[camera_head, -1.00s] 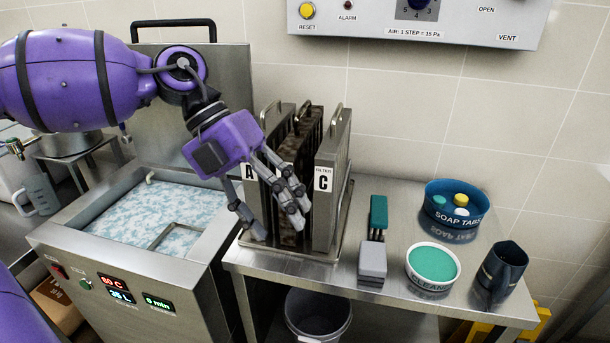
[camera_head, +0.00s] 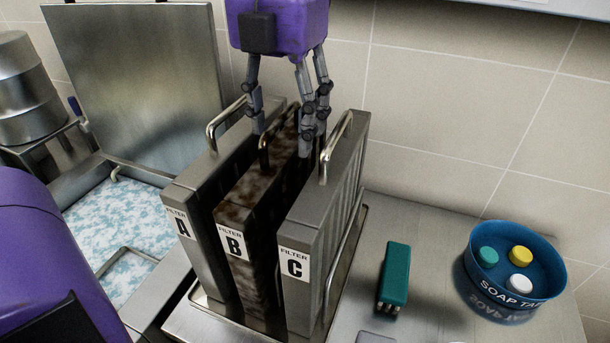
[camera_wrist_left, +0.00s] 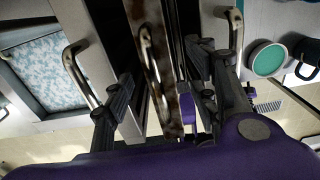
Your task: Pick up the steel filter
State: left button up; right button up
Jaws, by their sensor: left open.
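Three upright slab filters with loop handles on top stand side by side: filter A (camera_head: 190,240), filter B (camera_head: 238,262) and filter C (camera_head: 305,262). A and C are clean grey steel; B is blotched with brown grime. My left gripper (camera_head: 284,135) is open and points down over filter B, its fingers on either side of B's handle (camera_head: 266,150). In the left wrist view, B's handle (camera_wrist_left: 150,62) lies between the spread fingers (camera_wrist_left: 160,100), with A's handle (camera_wrist_left: 74,72) and C's handle (camera_wrist_left: 236,28) outside them. Contact cannot be told. My right gripper is not in view.
The filters stand in a shallow steel tray (camera_head: 205,312). A blue soap-tabs bowl (camera_head: 550,285) and a green-topped brush (camera_head: 396,270) are on the bench to the right. A bath of blue-white liquid (camera_head: 125,225) with a raised lid (camera_head: 145,80) is at left.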

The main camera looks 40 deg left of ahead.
aim_at(282, 145)
pick_arm(q)
jog(key=shift+w, duration=0.15)
jog(key=shift+f, duration=0.25)
jog(key=f, duration=0.6)
jog(key=shift+s+a+f, duration=0.15)
jog(key=shift+s+f, duration=0.05)
jog(key=shift+s, duration=0.15)
jog(key=shift+f, duration=0.25)
jog(key=c, duration=1.2)
grip_shut()
jog(key=shift+w, duration=0.1)
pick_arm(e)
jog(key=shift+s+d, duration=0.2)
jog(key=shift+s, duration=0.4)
